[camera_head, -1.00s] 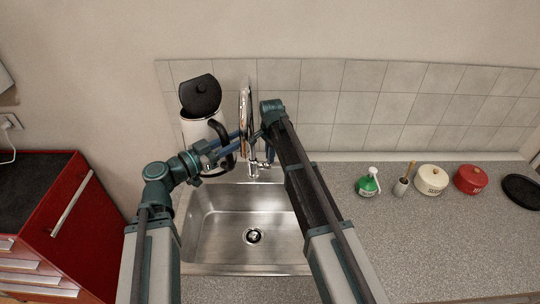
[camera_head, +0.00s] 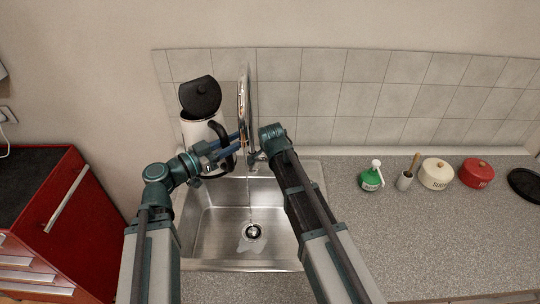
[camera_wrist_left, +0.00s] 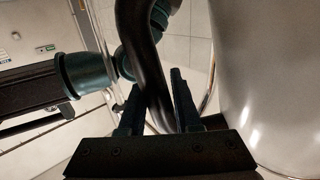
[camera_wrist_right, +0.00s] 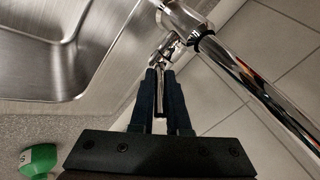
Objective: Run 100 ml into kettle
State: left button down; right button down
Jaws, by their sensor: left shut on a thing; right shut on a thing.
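The kettle (camera_head: 198,130) is white with a black open lid (camera_head: 200,97) and stands tilted back-left of the sink. My left gripper (camera_wrist_left: 158,95) is shut on its black handle (camera_wrist_left: 146,50). The chrome tap (camera_head: 244,105) rises behind the sink, right of the kettle. My right gripper (camera_wrist_right: 160,80) is shut on the tap's lever (camera_wrist_right: 159,96); in the head view my arm mostly hides these fingers. A thin water stream (camera_head: 247,186) falls into the steel sink (camera_head: 205,225), beside the kettle and not into it. Water spreads around the drain.
On the counter to the right stand a green bottle (camera_head: 371,178), a brush holder (camera_head: 404,181), a cream pot (camera_head: 436,174) and a red pot (camera_head: 476,173). A red cabinet (camera_head: 75,215) stands at left. The front counter is clear.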

jog(key=c, duration=0.9)
grip_release()
jog(key=shift+r, duration=0.15)
jog(key=p+v, duration=1)
jog(key=v, duration=0.1)
jog(key=shift+s+r, duration=0.2)
jog(key=shift+r, duration=0.1)
